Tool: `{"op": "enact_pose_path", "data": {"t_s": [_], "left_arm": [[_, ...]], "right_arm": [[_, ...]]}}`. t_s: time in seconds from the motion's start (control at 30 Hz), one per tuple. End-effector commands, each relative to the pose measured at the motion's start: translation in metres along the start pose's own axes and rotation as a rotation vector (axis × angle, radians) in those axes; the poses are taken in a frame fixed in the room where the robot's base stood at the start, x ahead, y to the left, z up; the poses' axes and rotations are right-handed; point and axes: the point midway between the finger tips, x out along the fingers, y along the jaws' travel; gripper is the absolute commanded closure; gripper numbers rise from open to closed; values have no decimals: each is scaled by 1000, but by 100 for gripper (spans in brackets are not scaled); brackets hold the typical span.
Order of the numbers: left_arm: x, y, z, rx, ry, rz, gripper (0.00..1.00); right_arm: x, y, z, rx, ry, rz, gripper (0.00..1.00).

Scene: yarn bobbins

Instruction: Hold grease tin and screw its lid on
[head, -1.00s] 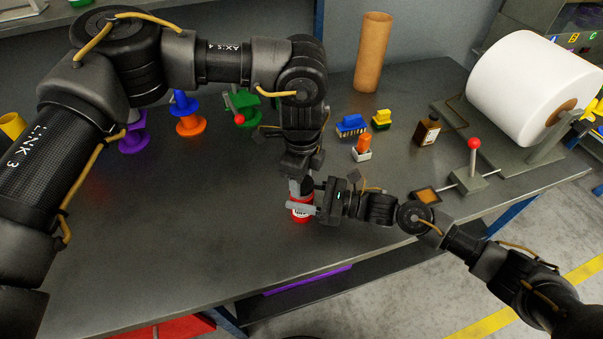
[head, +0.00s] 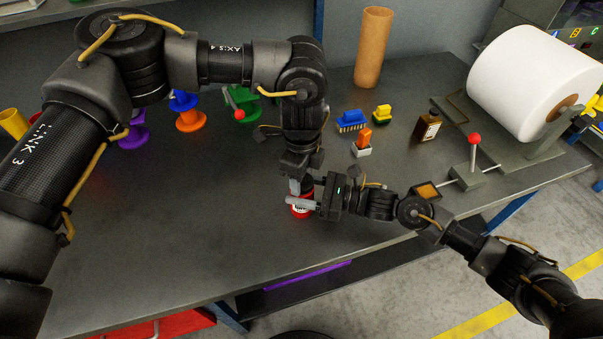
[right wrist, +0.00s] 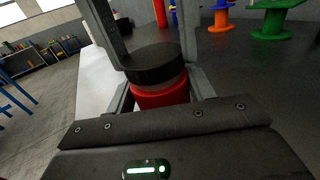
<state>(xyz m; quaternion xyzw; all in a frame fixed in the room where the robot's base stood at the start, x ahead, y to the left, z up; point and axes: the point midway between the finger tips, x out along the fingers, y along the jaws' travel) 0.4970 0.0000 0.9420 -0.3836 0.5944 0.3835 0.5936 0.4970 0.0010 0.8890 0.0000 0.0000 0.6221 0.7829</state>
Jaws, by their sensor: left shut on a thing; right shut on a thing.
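The red grease tin (head: 300,212) is near the front edge of the bench, mostly covered by my grippers in the head view. In the right wrist view the red tin (right wrist: 160,97) is upright between the right fingers, with the black lid (right wrist: 153,63) above it. A narrow dull band shows between lid and red body. My right gripper (head: 303,203) comes from the right and is shut on the tin. My left gripper (head: 300,187) points down from above and is shut on the lid. Its grey fingers (right wrist: 148,35) stand either side of the lid.
Purple, orange and green bobbins (head: 190,118) stand at the back left. Brushes (head: 351,121), a brown bottle (head: 427,127) and a red-knobbed lever (head: 474,140) are to the right, before a large white roll (head: 535,85). The bench front left is clear.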

Motion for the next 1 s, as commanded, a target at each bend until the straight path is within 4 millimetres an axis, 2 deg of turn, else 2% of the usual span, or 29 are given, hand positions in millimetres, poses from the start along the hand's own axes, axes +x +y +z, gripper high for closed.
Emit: {"op": "enact_pose_path", "data": {"t_s": [0.23,0.27,0.37,0.43,0.57,1.0], "left_arm": [[6,0,0,0,0,0,72],[6,0,0,1,0,0,72],[5,0,0,27,0,0,72],[5,0,0,105,0,0,72],[5,0,0,389,0,0,72],[6,-1,-1,1535,-1,1,72]], "right_arm": [[0,0,0,1,1,0,88],[0,0,0,1,1,0,100],[0,0,0,1,1,0,100],[0,0,0,1,1,0,100],[0,0,0,1,1,0,100],[0,0,-1,1,2,0,100]]}}
